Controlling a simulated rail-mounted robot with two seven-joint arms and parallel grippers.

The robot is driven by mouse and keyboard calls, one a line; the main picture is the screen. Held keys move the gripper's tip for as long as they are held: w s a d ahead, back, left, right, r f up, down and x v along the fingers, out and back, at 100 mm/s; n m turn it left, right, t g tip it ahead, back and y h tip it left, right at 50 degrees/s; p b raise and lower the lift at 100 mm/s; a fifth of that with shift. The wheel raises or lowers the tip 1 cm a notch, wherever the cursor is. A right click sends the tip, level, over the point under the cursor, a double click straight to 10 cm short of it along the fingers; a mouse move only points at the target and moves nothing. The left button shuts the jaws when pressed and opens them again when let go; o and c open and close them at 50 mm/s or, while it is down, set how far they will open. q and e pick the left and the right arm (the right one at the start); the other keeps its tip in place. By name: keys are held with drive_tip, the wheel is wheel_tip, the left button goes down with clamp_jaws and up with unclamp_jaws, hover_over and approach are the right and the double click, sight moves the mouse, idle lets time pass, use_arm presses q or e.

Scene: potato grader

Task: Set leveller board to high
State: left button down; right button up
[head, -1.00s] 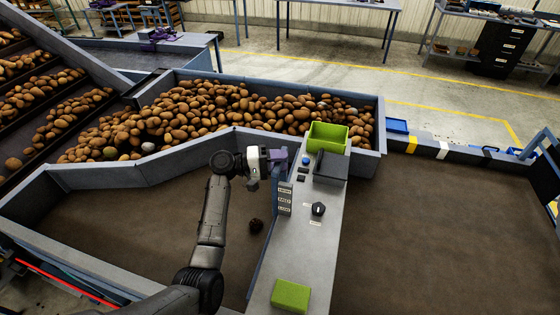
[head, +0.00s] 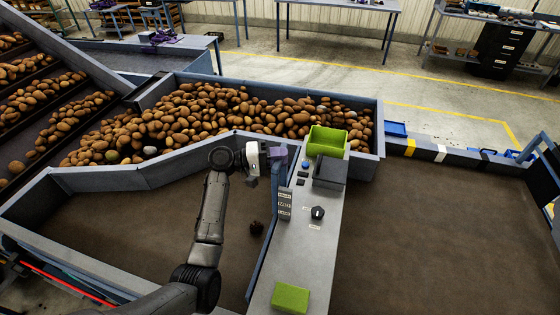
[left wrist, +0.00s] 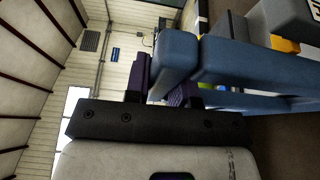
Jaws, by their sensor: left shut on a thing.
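My left gripper (head: 279,156) is at the upper left edge of the grey console (head: 318,252). In the left wrist view its purple fingers (left wrist: 160,84) stand on both sides of a blue-grey bar (left wrist: 174,62), and they are shut on it. In the head view this bar (head: 292,163), which I take for the leveller board's handle, rises beside a plate with several labels (head: 284,204). The labels are too small to read. A long blue-grey edge (head: 262,258) runs along the console's left side. My right gripper does not show.
A dark lump (head: 256,228) lies on the brown belt (head: 130,222). Many potatoes (head: 210,112) fill the trough behind.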

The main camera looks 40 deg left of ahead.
use_arm(q)
drive_tip(key=shift+r, duration=0.7)
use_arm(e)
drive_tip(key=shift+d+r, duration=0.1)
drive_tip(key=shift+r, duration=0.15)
use_arm(q)
drive_tip(key=c, duration=1)
unclamp_jaws()
drive_tip(key=shift+o, duration=0.2)
drive_tip(key=shift+f, duration=0.1)
drive_tip(key=shift+s+a+f, duration=0.1)
drive_tip(key=shift+s+a, duration=0.05)
drive_tip(key=shift+a, duration=0.05)
drive_tip(key=b+v, duration=0.4)
drive_tip(key=v, duration=0.9)
drive_tip(key=shift+s, duration=0.2)
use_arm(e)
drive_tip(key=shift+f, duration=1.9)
